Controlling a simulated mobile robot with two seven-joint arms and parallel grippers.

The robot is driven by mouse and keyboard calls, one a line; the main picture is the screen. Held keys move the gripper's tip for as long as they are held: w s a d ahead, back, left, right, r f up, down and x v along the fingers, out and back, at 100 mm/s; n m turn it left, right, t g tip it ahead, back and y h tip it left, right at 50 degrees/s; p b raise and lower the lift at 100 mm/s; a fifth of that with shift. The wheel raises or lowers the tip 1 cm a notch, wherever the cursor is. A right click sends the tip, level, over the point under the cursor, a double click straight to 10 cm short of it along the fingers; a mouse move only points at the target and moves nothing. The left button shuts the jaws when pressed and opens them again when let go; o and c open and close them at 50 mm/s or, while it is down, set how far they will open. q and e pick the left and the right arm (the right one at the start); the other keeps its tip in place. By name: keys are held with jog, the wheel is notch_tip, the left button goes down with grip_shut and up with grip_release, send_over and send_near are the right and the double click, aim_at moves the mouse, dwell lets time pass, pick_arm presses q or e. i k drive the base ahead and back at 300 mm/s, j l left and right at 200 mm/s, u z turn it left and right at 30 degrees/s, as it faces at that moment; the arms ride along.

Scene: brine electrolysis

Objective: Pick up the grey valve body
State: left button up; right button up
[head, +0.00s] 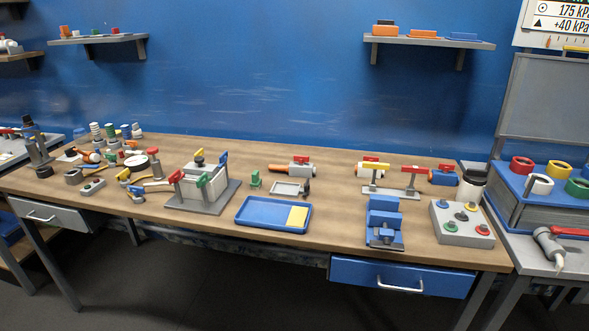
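Neither of my grippers is in the head view. Several valve-like parts lie on the wooden workbench (330,205), and I cannot tell for sure which one is the grey valve body. A small dark grey block (73,177) sits on the left side, next to a grey piece with a green top (92,187). Nothing is being held.
A grey fixture with coloured clamps (225,203) stands left of a blue tray (250,213) with a yellow patch. A blue vise (383,222) and a grey button box (462,226) stand at the right. Free wood lies between the tray and the vise.

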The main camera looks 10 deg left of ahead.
aim_at(296, 169)
jog(key=j+z, duration=0.25)
jog(key=z, duration=0.2)
jog(key=i+j+z, duration=0.1)
jog(key=j+z, duration=0.15)
jog(key=z, duration=0.15)
jog(key=j+z, duration=0.25)
jog(key=z, duration=0.2)
jog(key=j+z, duration=0.1)
jog(key=j, duration=0.25)
jog(key=k+j+z, duration=0.1)
jog(key=j, duration=0.25)
jog(key=k+j+z, duration=0.15)
jog(key=j, duration=0.2)
